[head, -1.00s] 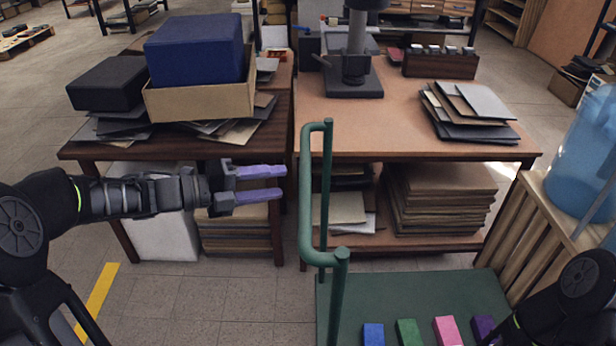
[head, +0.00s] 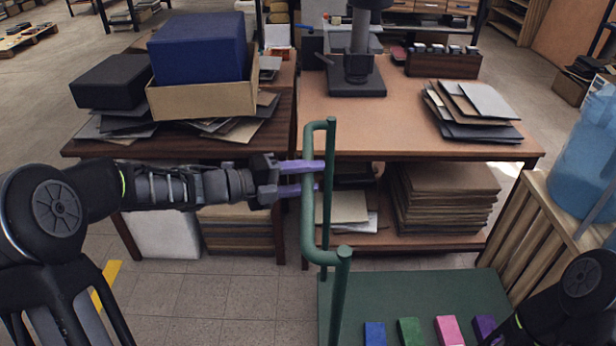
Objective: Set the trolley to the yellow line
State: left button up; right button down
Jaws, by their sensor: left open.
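The green trolley has a flat deck (head: 430,290) low at the bottom right and an upright tube handle (head: 308,215) at its left side. Blue (head: 374,334), green (head: 410,331), pink (head: 449,330) and purple (head: 484,327) blocks lie on the deck. My left gripper (head: 318,177) is open, its two purple fingers pointing right at the handle's near-left tube. The fingertips overlap the tube in the picture; I cannot tell whether they touch it. The yellow line (head: 107,283) is on the floor at the lower left, partly hidden by my left arm. My right gripper is out of view.
A workbench (head: 420,140) with a stand and folders is behind the trolley. A dark table (head: 180,150) with boxes is at the left. A wooden crate (head: 520,225) with a blue bottle (head: 588,150) borders the right side. Tiled floor left of the trolley is clear.

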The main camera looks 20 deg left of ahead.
pick_arm(q)
jog(key=shift+c, duration=0.2)
grip_shut()
dwell(1.1)
